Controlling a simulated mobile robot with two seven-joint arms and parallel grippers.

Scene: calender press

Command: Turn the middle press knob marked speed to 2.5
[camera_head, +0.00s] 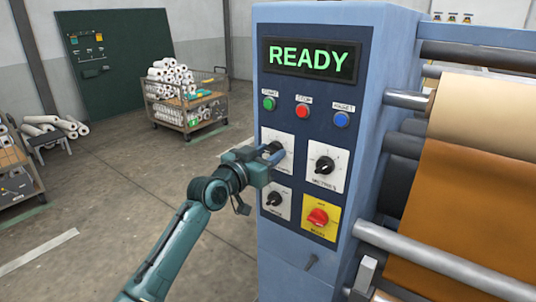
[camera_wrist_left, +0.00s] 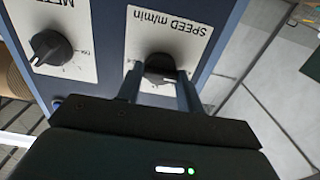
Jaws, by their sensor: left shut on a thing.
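The blue press panel (camera_head: 304,88) carries the speed knob (camera_head: 273,147), a black knob on a white plate at upper left. In the left wrist view its plate reads "SPEED m/min" upside down, and the speed knob (camera_wrist_left: 159,64) sits between my fingers. My left gripper (camera_head: 275,156) is shut on this knob and hides much of its plate in the head view. The scale numbers and pointer setting are too small or covered to read. My right gripper is not in view.
A second black knob (camera_head: 325,165) is close on the right. Below are another black knob (camera_head: 274,199) and a red switch (camera_head: 317,217) on yellow. Above are green, red and blue buttons and a "READY" display (camera_head: 311,58). Rollers with orange sheet (camera_head: 450,205) stand at right.

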